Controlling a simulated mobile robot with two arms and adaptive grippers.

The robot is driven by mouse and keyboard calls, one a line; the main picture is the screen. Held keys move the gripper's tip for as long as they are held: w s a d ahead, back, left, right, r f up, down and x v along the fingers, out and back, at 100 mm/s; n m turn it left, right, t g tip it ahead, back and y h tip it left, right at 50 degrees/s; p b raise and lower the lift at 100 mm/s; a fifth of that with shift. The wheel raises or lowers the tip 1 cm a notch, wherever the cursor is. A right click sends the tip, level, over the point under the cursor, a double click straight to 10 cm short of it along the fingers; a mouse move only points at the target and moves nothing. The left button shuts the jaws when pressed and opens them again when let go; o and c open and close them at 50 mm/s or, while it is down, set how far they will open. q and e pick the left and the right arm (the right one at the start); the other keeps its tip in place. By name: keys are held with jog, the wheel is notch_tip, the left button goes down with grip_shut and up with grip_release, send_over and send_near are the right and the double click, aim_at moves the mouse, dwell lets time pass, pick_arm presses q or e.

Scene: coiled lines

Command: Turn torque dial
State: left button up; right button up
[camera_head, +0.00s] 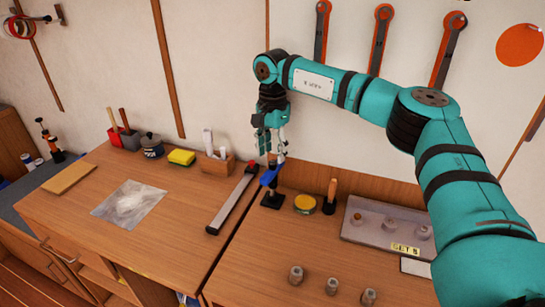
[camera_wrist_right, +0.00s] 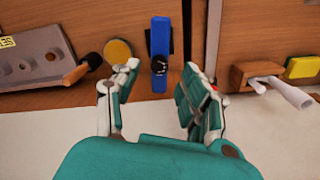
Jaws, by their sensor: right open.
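The torque dial is a small black knob (camera_wrist_right: 159,67) on an upright blue bar (camera_wrist_right: 160,40) in the right wrist view. In the head view the blue bar (camera_head: 269,177) stands on a black base (camera_head: 272,201) at the back of the bench, partly hidden by my right gripper. My right gripper (camera_head: 274,153) points down just above and beside it. In the wrist view its two fingers (camera_wrist_right: 161,76) are spread, with the knob framed between their tips and nothing held. I cannot tell whether a finger touches the bar. My left gripper is out of view.
A grey tray (camera_head: 358,235) is further right. The bench front (camera_head: 255,260) has clear room.

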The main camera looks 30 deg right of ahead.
aim_at(273, 162)
jog(key=shift+f, duration=1.65)
grip_shut()
